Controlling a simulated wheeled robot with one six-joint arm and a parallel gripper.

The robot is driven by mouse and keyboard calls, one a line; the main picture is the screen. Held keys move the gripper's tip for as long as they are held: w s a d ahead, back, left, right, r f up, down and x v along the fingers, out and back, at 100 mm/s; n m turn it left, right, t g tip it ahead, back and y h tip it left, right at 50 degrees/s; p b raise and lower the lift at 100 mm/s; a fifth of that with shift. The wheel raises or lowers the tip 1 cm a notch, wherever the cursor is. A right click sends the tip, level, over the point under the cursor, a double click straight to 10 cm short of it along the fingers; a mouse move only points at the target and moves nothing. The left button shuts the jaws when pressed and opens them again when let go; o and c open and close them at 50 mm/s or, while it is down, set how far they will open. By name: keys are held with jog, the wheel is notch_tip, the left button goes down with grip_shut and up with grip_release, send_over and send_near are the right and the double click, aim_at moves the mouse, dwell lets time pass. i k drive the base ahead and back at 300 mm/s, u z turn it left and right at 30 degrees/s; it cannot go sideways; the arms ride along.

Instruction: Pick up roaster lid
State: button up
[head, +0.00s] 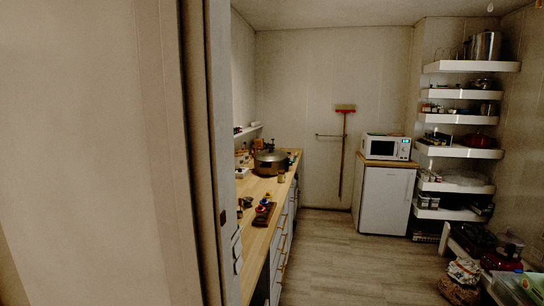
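I cannot single out the roaster lid for certain. A large dark pot (270,163) with a lighter top, perhaps a lid, stands on the wooden counter (257,243) along the left wall. A red lidded dish (477,141) sits on a middle wall shelf at the right. A dark red rounded vessel (503,259) is at the lower right among other items. These are all small and dim. My gripper is not in view.
A doorway edge and wall (100,150) fill the left side, close to me. The wooden floor (335,250) ahead is open. A white microwave (386,147) stands on a small white fridge (385,200). A patterned sack (462,278) sits on the floor at right.

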aim_at(271, 154)
jog(key=z, duration=0.5)
jog(key=i, duration=5.9)
jog(key=u, duration=3.15)
jog(key=i, duration=0.5)
jog(key=u, duration=0.05)
